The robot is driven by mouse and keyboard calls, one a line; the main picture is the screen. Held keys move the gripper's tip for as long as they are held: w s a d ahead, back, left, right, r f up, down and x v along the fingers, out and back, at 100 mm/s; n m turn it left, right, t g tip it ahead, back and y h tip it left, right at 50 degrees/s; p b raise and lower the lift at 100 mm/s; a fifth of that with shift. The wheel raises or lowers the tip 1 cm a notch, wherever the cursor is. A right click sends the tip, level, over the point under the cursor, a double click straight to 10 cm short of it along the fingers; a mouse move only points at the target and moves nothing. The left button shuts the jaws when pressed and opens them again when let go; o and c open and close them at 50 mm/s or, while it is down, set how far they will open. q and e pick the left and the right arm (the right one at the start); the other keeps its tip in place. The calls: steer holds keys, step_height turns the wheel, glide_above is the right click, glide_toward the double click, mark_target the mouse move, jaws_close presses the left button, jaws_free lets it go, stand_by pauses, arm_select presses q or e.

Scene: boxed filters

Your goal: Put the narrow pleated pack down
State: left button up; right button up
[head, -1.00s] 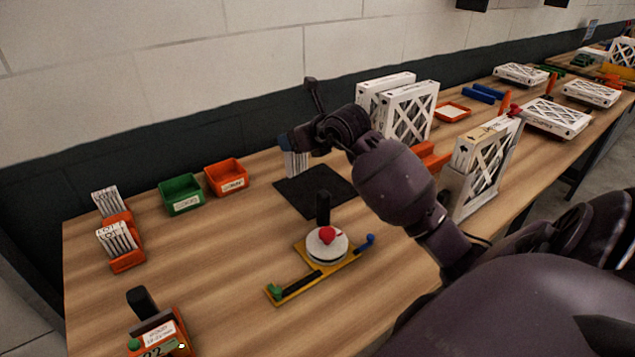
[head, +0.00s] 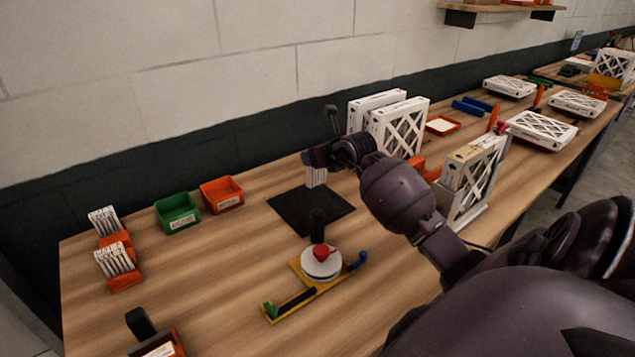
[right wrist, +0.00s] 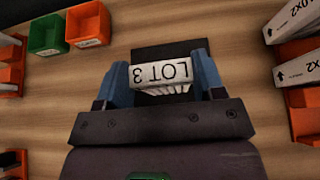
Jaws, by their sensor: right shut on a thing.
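The narrow pleated pack (head: 316,178) is white, with "LOT 3" printed on the edge that faces the right wrist camera (right wrist: 160,75). My right gripper (head: 318,166) is shut on it, with a blue finger at each side in the right wrist view (right wrist: 161,80). The pack hangs upright by the back right part of the flat black mat (head: 295,218). Whether its lower edge touches the mat, I cannot tell. The mat also shows beyond the pack in the right wrist view (right wrist: 168,52). My left gripper is not in view.
Green (head: 178,214) and orange (head: 222,195) bins stand left of the mat. A yellow fixture with a round white piece (head: 320,262) lies in front. Large white filters (head: 405,125) stand close to the right. Orange racks of small packs (head: 115,262) are far left.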

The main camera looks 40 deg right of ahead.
mark_target(318, 183)
step_height(318, 183, down, 9)
steer(key=shift+f, duration=0.1)
stand_by(0.4)
steer(key=o, duration=1.2)
steer(key=shift+f, duration=0.1)
